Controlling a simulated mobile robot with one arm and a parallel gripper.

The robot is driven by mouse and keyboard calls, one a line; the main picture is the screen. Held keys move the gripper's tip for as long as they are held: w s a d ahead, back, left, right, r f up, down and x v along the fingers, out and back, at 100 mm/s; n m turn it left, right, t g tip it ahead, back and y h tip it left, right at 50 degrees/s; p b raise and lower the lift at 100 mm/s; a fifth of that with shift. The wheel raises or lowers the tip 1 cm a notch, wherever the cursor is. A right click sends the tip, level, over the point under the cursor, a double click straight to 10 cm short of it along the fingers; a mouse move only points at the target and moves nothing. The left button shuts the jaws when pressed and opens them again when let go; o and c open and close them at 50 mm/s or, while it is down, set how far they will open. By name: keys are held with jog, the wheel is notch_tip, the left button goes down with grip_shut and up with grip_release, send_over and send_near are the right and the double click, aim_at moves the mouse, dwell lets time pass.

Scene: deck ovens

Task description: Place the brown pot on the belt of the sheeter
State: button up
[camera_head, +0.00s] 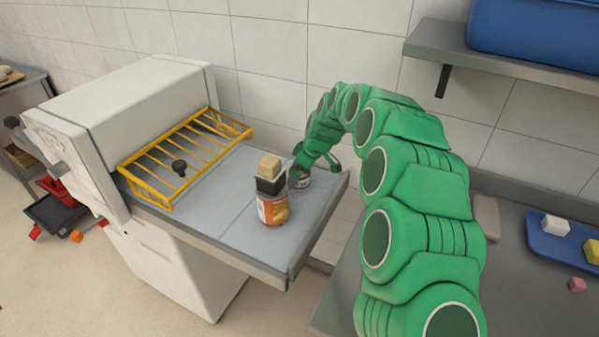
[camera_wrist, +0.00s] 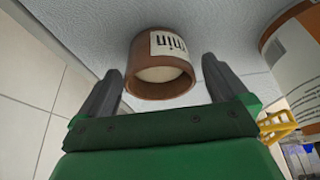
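The brown pot (camera_wrist: 160,78) has a white label with dark letters and a pale inside. It stands on the grey belt of the sheeter (camera_head: 215,205), near the belt's far right edge. The wrist view shows the scene upside down. In the head view my gripper (camera_head: 315,168) reaches down beside the pot; its fingers are only partly visible.
A yellow guard (camera_head: 185,155) lies towards the sheeter's body. A blue tray (camera_head: 548,240) is at the right.

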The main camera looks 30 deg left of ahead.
aim_at(308, 174)
jog(key=v, duration=0.7)
jog(key=shift+d+r, duration=0.1)
jog(key=shift+r, duration=0.25)
dwell(0.5)
jog(key=shift+s+d+r, duration=0.15)
jog(key=shift+s+r, duration=0.1)
jog(key=shift+r, duration=0.25)
jog(key=s+d+r+m, duration=0.2)
jog(key=s+d+r, duration=0.25)
jog(key=d, duration=0.45)
jog(key=s+d+r+m+h, duration=0.1)
jog(key=s+d+r+m, duration=0.2)
jog(key=s+d, duration=0.4)
jog(key=s+d+r+m, duration=0.2)
jog(key=s+d+r, duration=0.15)
jog(key=d, duration=0.65)
jog(key=s+d+f+m+g+h, duration=0.1)
jog(key=s+d+m, duration=0.4)
jog(key=s+d, duration=0.5)
jog(key=s+d+f+m+h, duration=0.1)
jog(key=s+d+m, duration=0.4)
jog(key=s+d, duration=0.6)
jog(key=s+h, duration=0.1)
jog(key=s, duration=0.5)
jog(key=shift+m+g, duration=0.4)
